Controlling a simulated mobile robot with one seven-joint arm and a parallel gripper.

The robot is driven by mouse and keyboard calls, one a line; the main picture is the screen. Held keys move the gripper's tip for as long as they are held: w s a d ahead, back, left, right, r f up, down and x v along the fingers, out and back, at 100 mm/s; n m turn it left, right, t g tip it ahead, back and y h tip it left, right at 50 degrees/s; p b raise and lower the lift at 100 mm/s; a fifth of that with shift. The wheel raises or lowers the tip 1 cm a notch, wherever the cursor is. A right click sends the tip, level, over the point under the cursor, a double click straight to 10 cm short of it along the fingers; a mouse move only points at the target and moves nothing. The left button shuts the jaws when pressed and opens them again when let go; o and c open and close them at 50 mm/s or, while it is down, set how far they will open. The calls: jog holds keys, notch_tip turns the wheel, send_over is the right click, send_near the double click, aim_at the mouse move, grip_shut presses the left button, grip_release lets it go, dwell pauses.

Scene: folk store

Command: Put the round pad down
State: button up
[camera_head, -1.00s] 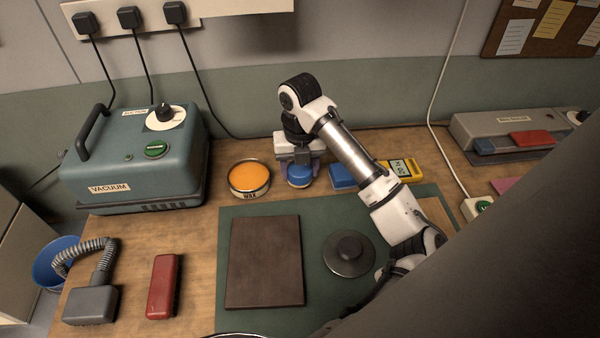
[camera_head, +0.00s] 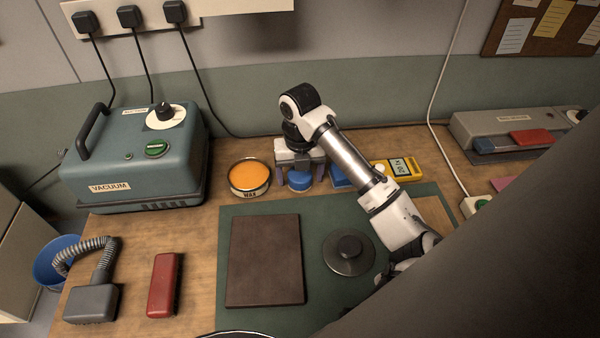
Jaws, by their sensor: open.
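The round pad (camera_head: 299,182) is a small blue disc with a lighter blue top. It appears to rest on the wooden bench, just right of the wax tin (camera_head: 249,188). My gripper (camera_head: 299,180) is above and around the pad, pointing down. Its two purple-grey fingers are spread, one on each side of the pad, with gaps showing between them and it. The back of the pad is partly hidden by my gripper.
A blue block (camera_head: 341,177) and a yellow meter (camera_head: 404,168) are close on the right. In front lies a green mat (camera_head: 318,222) with a dark plate (camera_head: 265,260) and a round grey lidded disc (camera_head: 348,253). The vacuum box (camera_head: 135,165) stands left.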

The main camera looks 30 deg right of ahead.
aim_at(300, 173)
notch_tip(300, 173, up, 12)
jog(key=b, duration=0.1)
jog(key=shift+r, duration=0.15)
dwell(0.6)
